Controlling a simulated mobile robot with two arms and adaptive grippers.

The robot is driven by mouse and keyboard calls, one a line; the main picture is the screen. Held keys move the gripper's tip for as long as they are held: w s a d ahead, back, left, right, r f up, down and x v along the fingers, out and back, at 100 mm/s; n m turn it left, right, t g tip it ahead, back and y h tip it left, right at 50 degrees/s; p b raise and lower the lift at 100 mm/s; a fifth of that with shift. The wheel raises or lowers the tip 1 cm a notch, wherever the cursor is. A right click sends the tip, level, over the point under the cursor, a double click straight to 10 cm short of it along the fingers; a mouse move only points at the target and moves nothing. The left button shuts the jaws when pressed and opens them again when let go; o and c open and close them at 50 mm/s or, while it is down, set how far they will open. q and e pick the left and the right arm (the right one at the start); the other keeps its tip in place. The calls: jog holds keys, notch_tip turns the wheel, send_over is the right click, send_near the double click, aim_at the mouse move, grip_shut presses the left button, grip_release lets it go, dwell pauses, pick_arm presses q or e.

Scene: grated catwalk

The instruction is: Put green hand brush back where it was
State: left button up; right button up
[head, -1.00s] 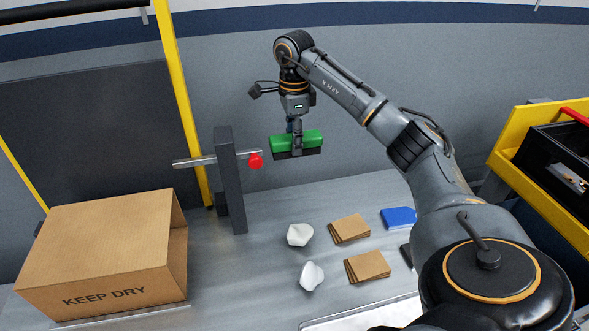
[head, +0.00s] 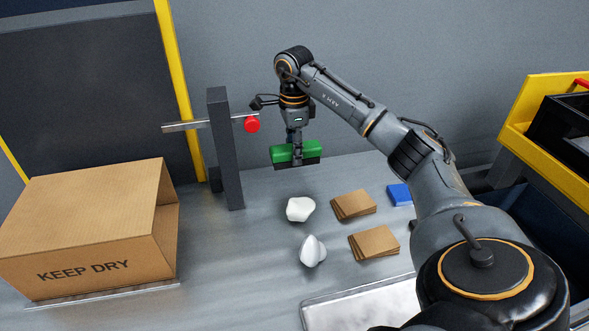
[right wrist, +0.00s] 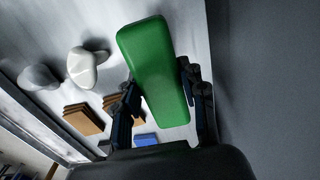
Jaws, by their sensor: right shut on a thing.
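The green hand brush (head: 296,153) has a green top and dark bristles on its underside. My right gripper (head: 297,160) is shut on it and holds it above the far part of the metal table, bristles down. In the right wrist view the brush (right wrist: 158,75) lies between the two dark fingers of the gripper (right wrist: 160,100). My left gripper is in neither view.
A grey post (head: 226,150) with a metal bar and a red knob (head: 252,125) stands left of the brush. A cardboard box (head: 85,220) is at left. White crumpled pieces (head: 300,209), brown cardboard stacks (head: 354,205) and a blue item (head: 399,194) lie nearer me.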

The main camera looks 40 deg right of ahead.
jog(key=shift+f, duration=3.4)
jog(key=o, duration=1.1)
jog(key=shift+f, duration=0.1)
notch_tip(320, 180, up, 12)
jog(key=shift+r, duration=0.15)
